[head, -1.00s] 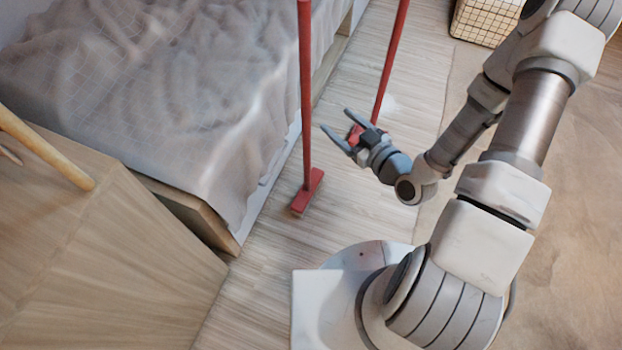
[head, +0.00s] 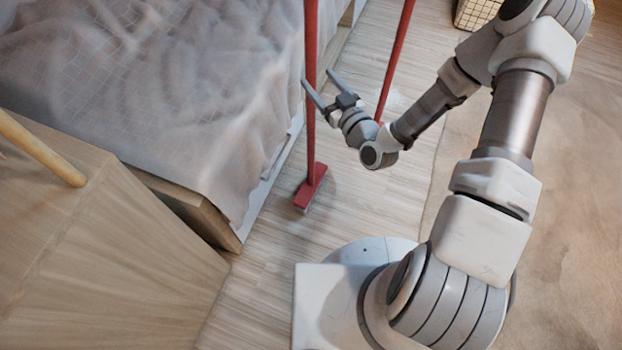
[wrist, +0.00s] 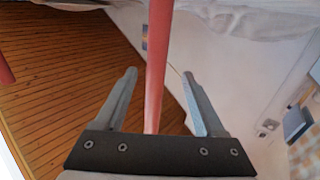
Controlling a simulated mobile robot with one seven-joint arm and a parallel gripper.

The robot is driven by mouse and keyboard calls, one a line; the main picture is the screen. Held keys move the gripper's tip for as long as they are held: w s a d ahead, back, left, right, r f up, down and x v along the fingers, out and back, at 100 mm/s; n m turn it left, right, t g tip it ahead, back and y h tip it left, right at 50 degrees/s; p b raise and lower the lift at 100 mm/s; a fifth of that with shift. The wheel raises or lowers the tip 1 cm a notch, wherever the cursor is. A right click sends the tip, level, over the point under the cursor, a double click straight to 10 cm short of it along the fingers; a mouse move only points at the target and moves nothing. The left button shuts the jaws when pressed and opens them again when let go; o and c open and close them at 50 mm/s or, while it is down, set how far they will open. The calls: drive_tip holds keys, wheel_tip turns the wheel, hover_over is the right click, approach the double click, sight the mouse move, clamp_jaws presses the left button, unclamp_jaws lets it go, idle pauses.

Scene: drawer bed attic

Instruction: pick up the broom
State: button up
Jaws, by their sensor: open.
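Two red broom-like tools stand upright on the floor in the head view. The nearer broom (head: 311,135) has a long red handle and a red head (head: 311,187) on the floor beside the bed. The farther red handle (head: 397,50) stands to the right, its foot hidden behind my arm. My gripper (head: 318,77) is open at the nearer handle, its fingertips close to it. In the wrist view, a red handle (wrist: 158,50) passes between the open fingers, apart from both; its depth between them is hard to tell. Another red pole (wrist: 5,70) shows at the left edge.
A bed (head: 150,90) with a rumpled grey cover lies along the left. Wooden furniture (head: 120,270) fills the lower left. A wire-grid basket (head: 474,13) stands at the top right. Floor between bed and rug (head: 560,200) is mostly clear.

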sight(314, 69)
drive_tip(key=shift+d+r+b+x, duration=0.15)
drive_tip(key=shift+b+x, duration=0.2)
drive_tip(key=shift+x, duration=1.1)
drive_tip(key=shift+d+r+b+x, duration=0.15)
drive_tip(key=shift+b+x, duration=0.2)
drive_tip(key=shift+x, duration=1.05)
drive_tip(key=shift+w, duration=0.2)
clamp_jaws()
